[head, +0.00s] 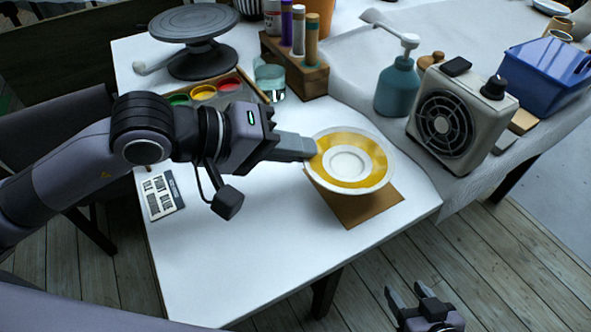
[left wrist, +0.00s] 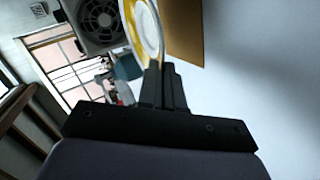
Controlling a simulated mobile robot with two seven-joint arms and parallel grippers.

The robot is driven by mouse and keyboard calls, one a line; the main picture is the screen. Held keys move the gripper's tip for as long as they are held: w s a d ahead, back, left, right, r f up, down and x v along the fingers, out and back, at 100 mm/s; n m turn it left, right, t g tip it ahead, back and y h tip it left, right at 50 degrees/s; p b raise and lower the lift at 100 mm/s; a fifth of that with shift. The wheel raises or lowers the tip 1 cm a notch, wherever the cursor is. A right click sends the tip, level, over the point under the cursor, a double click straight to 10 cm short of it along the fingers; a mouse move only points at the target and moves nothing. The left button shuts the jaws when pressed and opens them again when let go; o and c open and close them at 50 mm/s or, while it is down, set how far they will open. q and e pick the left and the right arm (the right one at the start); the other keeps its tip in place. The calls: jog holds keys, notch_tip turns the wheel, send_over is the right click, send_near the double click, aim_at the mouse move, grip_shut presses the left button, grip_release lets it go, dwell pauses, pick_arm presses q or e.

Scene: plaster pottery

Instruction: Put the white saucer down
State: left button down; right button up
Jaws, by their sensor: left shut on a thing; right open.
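The white saucer (head: 379,180) has a broad yellow ring and a white centre. My left gripper (head: 308,147) is shut on its left rim. In the head view the saucer appears over a brown square mat (head: 372,211) near the table's front right corner. In the left wrist view the saucer (left wrist: 149,28) stands at the fingertips (left wrist: 160,68), seen nearly edge-on, with the brown mat (left wrist: 184,30) apart from it. The saucer hides part of the mat. My right gripper (head: 422,298) is open and empty, low at the bottom right, beyond the table edge.
A grey fan heater (head: 447,122) and a teal pump bottle (head: 397,87) stand right of and behind the saucer. A glass (head: 270,80), a wooden bottle rack (head: 300,75) and a paint tray (head: 207,93) are further back. The white table (head: 250,250) is clear in front.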

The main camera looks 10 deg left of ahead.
aim_at(295, 186)
pick_arm(q)
jog(key=shift+f, duration=0.55)
notch_tip(295, 186, down, 4)
jog(key=shift+r+b, duration=0.25)
jog(key=shift+b, duration=0.05)
pick_arm(e)
jog(key=shift+a, duration=0.25)
pick_arm(q)
jog(key=shift+f, duration=0.15)
jog(key=c, duration=1.6)
grip_release()
pick_arm(e)
jog(key=shift+a, duration=0.1)
